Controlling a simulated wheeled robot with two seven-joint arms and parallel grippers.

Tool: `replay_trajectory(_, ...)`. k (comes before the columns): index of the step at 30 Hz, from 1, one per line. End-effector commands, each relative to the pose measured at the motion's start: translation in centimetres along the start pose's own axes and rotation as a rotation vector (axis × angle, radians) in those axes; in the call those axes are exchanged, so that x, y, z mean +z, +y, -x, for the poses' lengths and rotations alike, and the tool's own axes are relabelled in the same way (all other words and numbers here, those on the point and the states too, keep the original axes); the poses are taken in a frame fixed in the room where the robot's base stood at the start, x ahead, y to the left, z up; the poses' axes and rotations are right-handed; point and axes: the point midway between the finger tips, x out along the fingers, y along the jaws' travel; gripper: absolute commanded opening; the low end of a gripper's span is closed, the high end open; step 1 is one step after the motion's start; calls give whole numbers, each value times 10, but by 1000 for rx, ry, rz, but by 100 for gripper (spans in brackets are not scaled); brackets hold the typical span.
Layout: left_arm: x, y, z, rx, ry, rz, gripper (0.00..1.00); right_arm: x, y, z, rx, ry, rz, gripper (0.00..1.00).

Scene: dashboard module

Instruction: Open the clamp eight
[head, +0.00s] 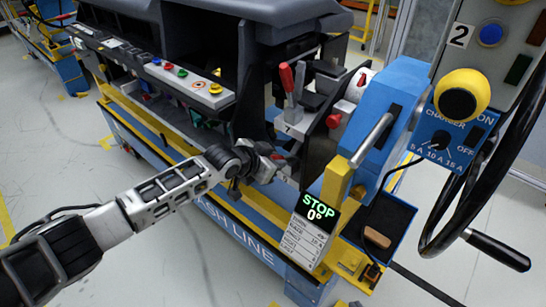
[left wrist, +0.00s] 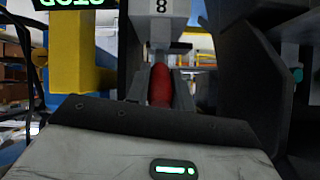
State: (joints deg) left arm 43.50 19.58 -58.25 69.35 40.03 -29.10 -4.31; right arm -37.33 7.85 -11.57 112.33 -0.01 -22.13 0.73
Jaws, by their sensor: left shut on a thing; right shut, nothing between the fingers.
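Clamp eight, with its "8" label (left wrist: 160,6), shows at the top middle of the left wrist view. Its red handle (left wrist: 160,86) stands between the two fingers of my left gripper (left wrist: 160,92), which is shut on it. In the head view my left gripper (head: 274,166) reaches in from the left to the front lower side of the dashboard module, and the handle there is mostly hidden by the fingers. Another clamp, marked 7 (head: 287,129), has a raised red lever (head: 287,78) above my gripper. My right gripper is in neither view.
A yellow post (head: 337,186) and a sign reading STOP 0° (head: 317,207) stand just right of my left gripper. A blue bracket (head: 387,115) and a black wheel rim (head: 490,150) are further right.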

Motion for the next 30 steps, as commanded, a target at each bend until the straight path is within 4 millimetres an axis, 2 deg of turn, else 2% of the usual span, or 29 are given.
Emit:
replay_trajectory(14, 0, 0, 0, 4, -24, 1, 0, 1, 1, 0, 2, -4, -1, 0)
replay_trajectory(15, 1, 0, 0, 4, -24, 1, 25, 1, 1, 0, 2, -4, -1, 0)
replay_trajectory(17, 0, 0, 0, 4, -24, 1, 42, 1, 1, 0, 2, -4, -1, 0)
replay_trajectory(26, -1, 0, 0, 4, -20, 0, 44, 0, 1, 0, 3, -2, -2, 0)
replay_trajectory(30, -1, -1, 9, 3, -20, -1, 44, -1, 1, 2, 3, -1, -2, 0)
